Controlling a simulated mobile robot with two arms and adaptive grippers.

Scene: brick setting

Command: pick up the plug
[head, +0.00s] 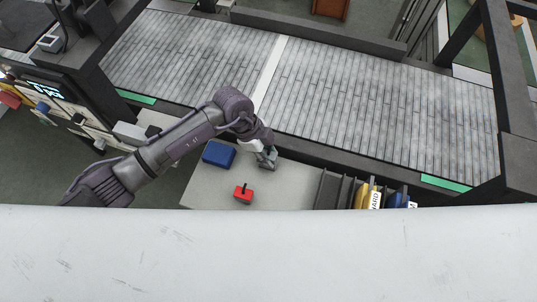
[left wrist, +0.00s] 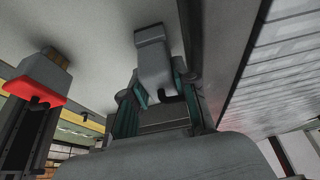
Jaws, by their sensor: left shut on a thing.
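My left gripper (head: 266,158) reaches down over the grey worktop from the left. It is shut on a small grey piece, which I take to be the plug (head: 270,163). In the left wrist view the plug (left wrist: 153,55) sits between the two teal-lined fingers (left wrist: 158,95), with its blocky end beyond them by the grey surface. I cannot tell whether it still touches that surface. My right gripper is not in view.
On the worktop (head: 205,188), a blue box (head: 219,153) lies left of the gripper and a red block with a black top (head: 243,194) lies in front. A dark slotted rack (head: 335,189) with yellow and blue items stands right. A conveyor (head: 340,90) runs behind.

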